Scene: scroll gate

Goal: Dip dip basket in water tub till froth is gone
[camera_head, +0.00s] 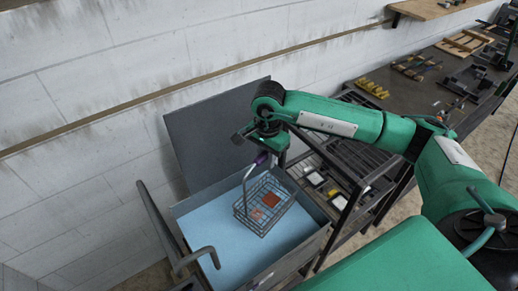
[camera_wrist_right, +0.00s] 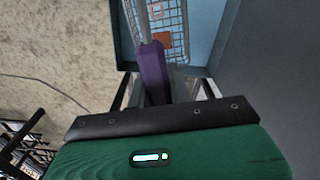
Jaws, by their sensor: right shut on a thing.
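The dip basket (camera_head: 264,222) is dark wire mesh with a tall handle. A reddish piece (camera_head: 272,199) and a smaller orange one lie in it. It hangs over or in the pale blue water of the grey water tub (camera_head: 305,252); I cannot tell how deep it sits. My right gripper (camera_head: 262,157) is above the basket, shut on the purple grip of its handle. The purple grip (camera_wrist_right: 153,68) and part of the basket (camera_wrist_right: 180,15) also show in the right wrist view. No froth can be made out. My left gripper is out of view.
A grey upright panel (camera_head: 205,125) stands behind the tub against the pale block wall. Grey bent rails (camera_head: 155,225) are at its left. A dark rack (camera_head: 350,190) with small items stands at its right. A workbench (camera_head: 430,85) with tools runs to the upper right.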

